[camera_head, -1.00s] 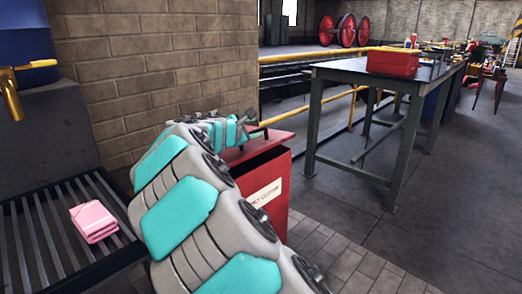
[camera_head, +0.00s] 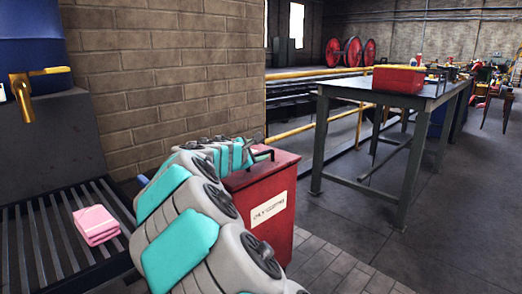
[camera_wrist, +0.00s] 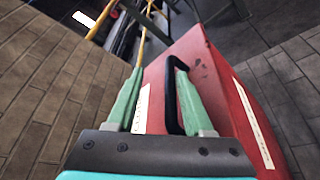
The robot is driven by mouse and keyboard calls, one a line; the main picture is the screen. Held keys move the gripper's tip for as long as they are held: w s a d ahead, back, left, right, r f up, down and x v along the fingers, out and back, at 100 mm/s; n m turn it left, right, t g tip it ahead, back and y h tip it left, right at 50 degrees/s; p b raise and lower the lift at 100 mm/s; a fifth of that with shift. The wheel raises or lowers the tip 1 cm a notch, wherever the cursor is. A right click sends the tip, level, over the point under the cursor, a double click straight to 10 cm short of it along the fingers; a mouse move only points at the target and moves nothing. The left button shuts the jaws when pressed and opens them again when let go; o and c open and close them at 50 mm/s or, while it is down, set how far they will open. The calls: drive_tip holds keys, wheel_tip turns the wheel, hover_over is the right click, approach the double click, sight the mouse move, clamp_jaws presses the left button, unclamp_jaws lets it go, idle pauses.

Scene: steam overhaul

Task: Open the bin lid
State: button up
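The red bin (camera_head: 277,185) with a white label stands just beyond my arm in the head view. Its lid (camera_head: 282,160) looks down, with no dark gap seen under it. In the wrist view the red lid (camera_wrist: 205,75) carries a black loop handle (camera_wrist: 171,95). My gripper (camera_wrist: 157,75) is open over the lid. The handle lies between its two green fingers, closer to the right one, which overlaps the handle's opening. I cannot tell whether that finger touches it. In the head view my arm hides the bin's left side.
A slatted grey bench (camera_head: 40,235) with a folded pink cloth (camera_head: 96,225) is at left, under a brass tap (camera_head: 22,95). A brick wall (camera_head: 170,75) stands behind the bin. A metal table (camera_head: 345,90) with a red box (camera_head: 398,79) is at right. The floor between is clear.

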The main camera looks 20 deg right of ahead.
drive_tip(key=r+p, duration=0.1)
drive_tip(key=r, duration=0.1)
hover_over(248, 176)
drive_tip(key=shift+w+f, duration=0.1)
drive_tip(key=shift+w, duration=0.1)
drive_tip(key=shift+s+a, duration=0.1)
idle(0.6)
drive_tip(key=shift+p, duration=0.35)
drive_tip(key=shift+s, duration=0.1)
